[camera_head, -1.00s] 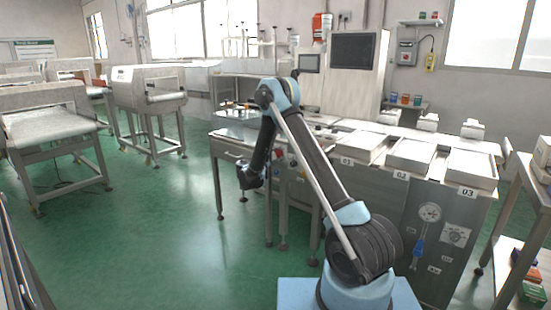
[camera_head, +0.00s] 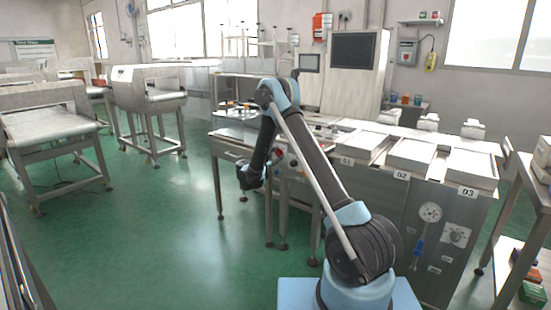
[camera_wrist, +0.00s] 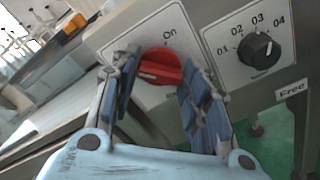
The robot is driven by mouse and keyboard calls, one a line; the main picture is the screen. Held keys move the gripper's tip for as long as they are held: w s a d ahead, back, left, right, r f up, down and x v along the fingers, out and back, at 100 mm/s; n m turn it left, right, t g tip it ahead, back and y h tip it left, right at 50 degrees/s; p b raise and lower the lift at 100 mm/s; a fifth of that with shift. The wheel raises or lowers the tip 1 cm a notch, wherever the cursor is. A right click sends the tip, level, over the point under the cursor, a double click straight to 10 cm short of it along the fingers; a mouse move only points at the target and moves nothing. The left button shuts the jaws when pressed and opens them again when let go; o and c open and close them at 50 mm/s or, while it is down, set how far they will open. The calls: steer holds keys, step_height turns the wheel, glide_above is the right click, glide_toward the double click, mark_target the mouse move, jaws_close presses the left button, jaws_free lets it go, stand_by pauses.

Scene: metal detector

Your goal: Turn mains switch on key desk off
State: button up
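The mains switch is a red rotary knob (camera_wrist: 160,66) on a grey front panel in the wrist view, with the word "On" printed above it. It has a pale mark across its face, tilted a little. My gripper (camera_wrist: 165,82) is open, with one blue-padded finger on each side of the knob. The fingertips reach close to the knob; I cannot tell whether they touch it. In the head view the key desk (camera_head: 234,143) stands left of the numbered counter, and my arm hides part of it and the gripper's fingers.
The numbered counter (camera_head: 385,190) stands right of the desk. Conveyor machines (camera_head: 148,85) stand at the left, with clear green floor (camera_head: 170,220) between.

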steer(key=shift+o, duration=1.1)
steer(key=v, duration=1.2)
